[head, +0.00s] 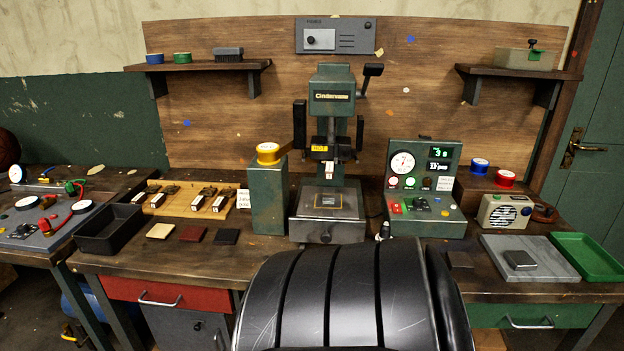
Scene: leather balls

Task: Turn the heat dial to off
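A green control panel (425,190) stands on the bench right of the press. It has a round white gauge (403,163), a green-lit display (439,152), several coloured buttons and small controls. Which of these is the heat dial, and how it is set, is too small to tell. A grey box labelled POWER (355,36) is high on the wooden backboard, with a pale knob or switch (320,39). The green Cindervane press (332,100) stands in the middle with a lever at its upper right. Neither of my grippers is in view.
Shelves hang at both sides.

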